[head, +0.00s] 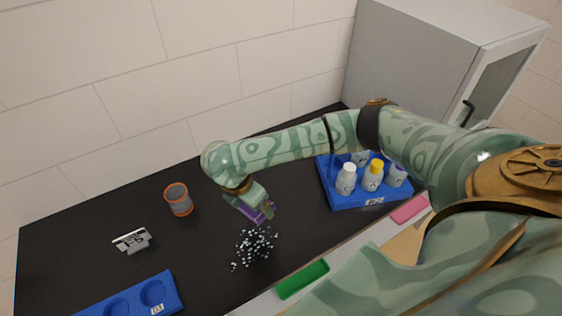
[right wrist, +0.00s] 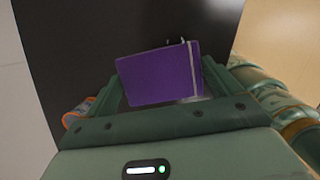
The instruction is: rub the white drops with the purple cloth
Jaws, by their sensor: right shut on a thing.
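The white drops (head: 254,247) are a patch of small pale specks on the black counter in the head view. My right gripper (head: 262,208) is shut on the purple cloth (head: 256,214), just behind the patch. In the right wrist view the purple cloth (right wrist: 160,76) is a folded rectangle with a pale stripe near one edge, between the fingers of my right gripper (right wrist: 163,88). A few pale specks show past its far edge. I cannot tell whether the cloth touches the counter. My left gripper is not in view.
An orange-rimmed cup (head: 179,200) and a small metal stand (head: 132,240) are on the left of the black counter (head: 90,215). A blue rack (head: 352,203) of bottles is on the right. A blue tray (head: 133,300), green tray (head: 302,280) and pink tray (head: 410,209) lie along the front.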

